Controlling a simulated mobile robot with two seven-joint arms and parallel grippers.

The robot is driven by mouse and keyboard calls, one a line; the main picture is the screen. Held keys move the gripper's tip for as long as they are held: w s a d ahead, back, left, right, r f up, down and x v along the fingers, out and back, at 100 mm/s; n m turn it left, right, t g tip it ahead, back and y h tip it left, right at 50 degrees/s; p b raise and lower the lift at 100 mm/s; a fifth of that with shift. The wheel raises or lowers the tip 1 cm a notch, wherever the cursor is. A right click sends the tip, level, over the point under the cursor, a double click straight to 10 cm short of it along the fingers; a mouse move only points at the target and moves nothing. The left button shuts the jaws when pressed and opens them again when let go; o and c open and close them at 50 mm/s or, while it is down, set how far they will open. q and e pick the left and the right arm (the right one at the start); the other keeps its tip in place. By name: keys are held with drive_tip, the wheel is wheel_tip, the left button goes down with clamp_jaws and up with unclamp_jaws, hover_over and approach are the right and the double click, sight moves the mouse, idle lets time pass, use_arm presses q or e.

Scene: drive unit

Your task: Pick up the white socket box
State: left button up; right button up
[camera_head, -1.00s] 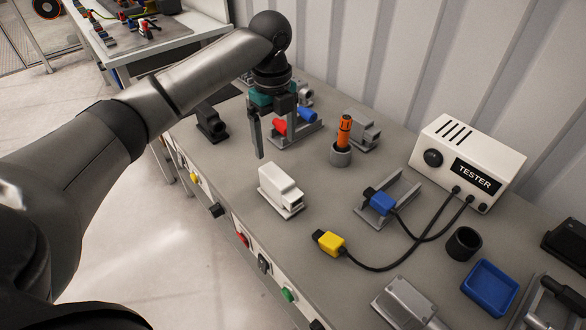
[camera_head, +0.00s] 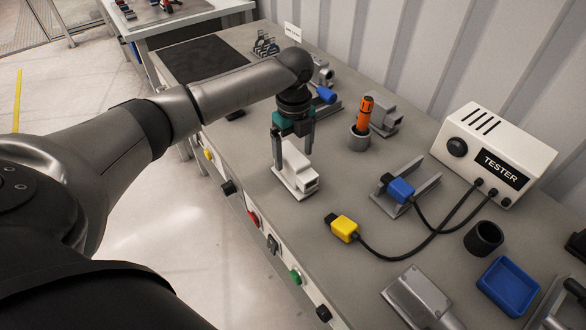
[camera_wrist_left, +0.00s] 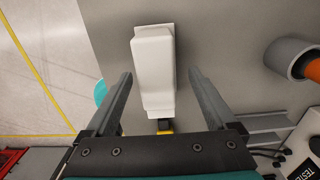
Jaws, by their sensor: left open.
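The white socket box (camera_head: 297,172) stands on the grey bench near its front edge. It also shows in the left wrist view (camera_wrist_left: 154,70), between the two fingers with a gap on each side. My left gripper (camera_head: 292,160) is open and empty, pointing down, with its fingers reaching down around the upper part of the box. The left gripper's fingers (camera_wrist_left: 160,88) also show in the left wrist view, apart from the box. My right gripper is not in view.
An orange-handled tool in a grey cup (camera_head: 359,138) stands behind the box. A blue connector in a grey bracket (camera_head: 397,190), a yellow connector (camera_head: 343,228) with black cable and the tester (camera_head: 495,150) are to the right. Buttons line the bench front.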

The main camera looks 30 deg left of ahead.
use_arm(q)
drive_tip(key=f, duration=0.4)
drive_tip(key=shift+s+b, duration=0.2)
drive_tip(key=shift+b, duration=0.2)
drive_tip(key=shift+r, duration=0.1)
drive_tip(key=shift+c, duration=0.3)
clamp_jaws()
